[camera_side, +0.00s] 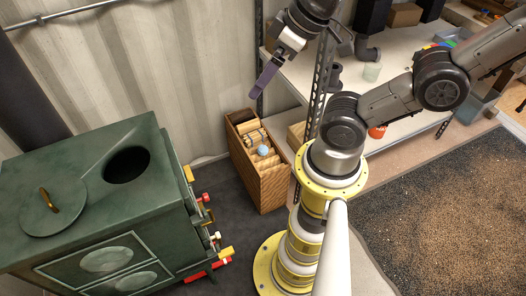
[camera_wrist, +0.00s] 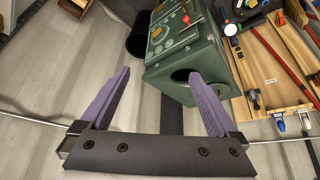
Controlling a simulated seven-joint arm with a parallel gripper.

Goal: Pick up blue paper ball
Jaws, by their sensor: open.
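The blue paper ball (camera_side: 263,150) lies in a wooden crate (camera_side: 268,185) on the floor, on top of pieces of wood. In the side view my gripper (camera_side: 265,78) hangs above the crate, near the corrugated wall, well clear of the ball. In the wrist view my gripper (camera_wrist: 157,100) shows two purple fingers spread wide apart with nothing between them. The ball does not show in the wrist view.
A green stove (camera_side: 95,200) with a round hole (camera_side: 127,165) on top stands left of the crate; its lid (camera_side: 53,212) lies beside the hole. A metal shelf (camera_side: 300,75) stands behind and to the right of the crate. The wrist view shows a tool board (camera_wrist: 270,70).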

